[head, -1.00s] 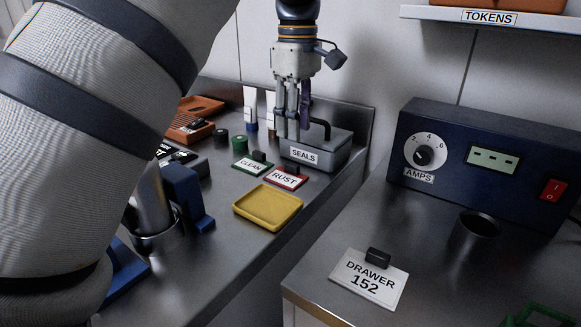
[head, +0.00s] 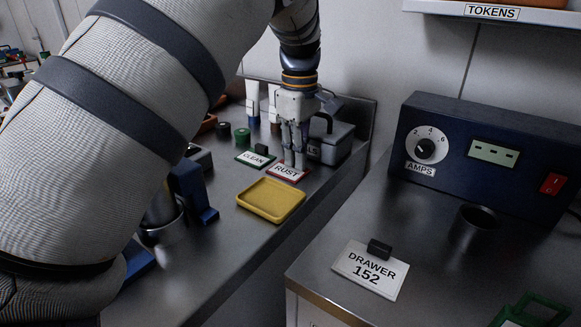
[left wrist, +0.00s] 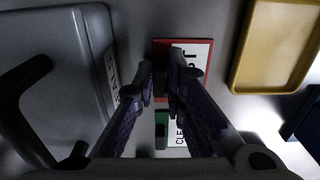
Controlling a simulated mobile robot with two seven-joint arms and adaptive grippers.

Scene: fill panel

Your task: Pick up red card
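The red card (head: 287,172) is a red-edged label reading RUST, lying flat on the metal bench. It also shows in the left wrist view (left wrist: 198,60), partly behind the fingers. It carried a dark tab in the earlier head view, which the fingers now mostly hide. My left gripper (head: 294,164) points straight down over the card. In the left wrist view the fingertips (left wrist: 164,84) are close together at the card's tab side, with a narrow gap between them. I cannot tell whether they press on the tab. My right gripper is not in view.
The green-edged CLEAN card (head: 256,158) lies beside the red card. The yellow tray (head: 271,200) is in front. The grey SEALS box (head: 333,143) stands close on the right. White tubes (head: 252,98) stand behind. Another bench holds the DRAWER 152 card (head: 370,272) and the AMPS unit (head: 475,160).

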